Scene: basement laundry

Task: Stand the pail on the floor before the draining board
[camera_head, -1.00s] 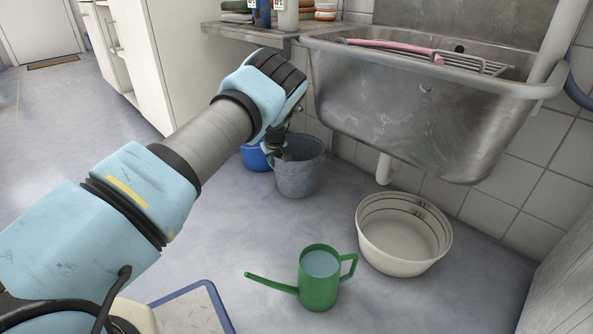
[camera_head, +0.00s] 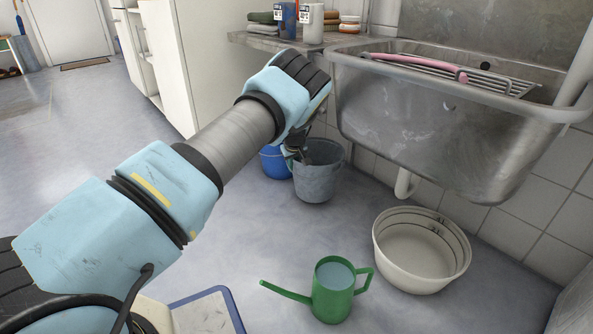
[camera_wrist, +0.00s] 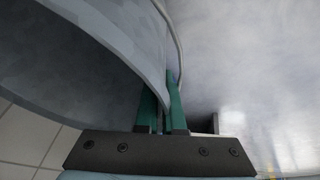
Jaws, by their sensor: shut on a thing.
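The grey metal pail (camera_head: 320,183) is upright below the left end of the sink; I cannot tell whether its base touches the floor. My gripper (camera_head: 298,157) is at the pail's left rim, partly hidden by my own wrist. In the wrist view, the green fingers of my gripper (camera_wrist: 162,103) are closed on the rim of the pail (camera_wrist: 110,35), one on each side of its wall. The draining board (camera_head: 265,40) appears to be the metal shelf left of the sink, with the pail below and near its right end.
A blue bucket (camera_head: 273,164) stands left of the pail, very close. A cream tub (camera_head: 400,275) and a green watering can (camera_head: 330,303) stand on the floor to the right and front. The sink (camera_head: 430,125) overhangs from the wall. Floor left of the blue bucket is clear.

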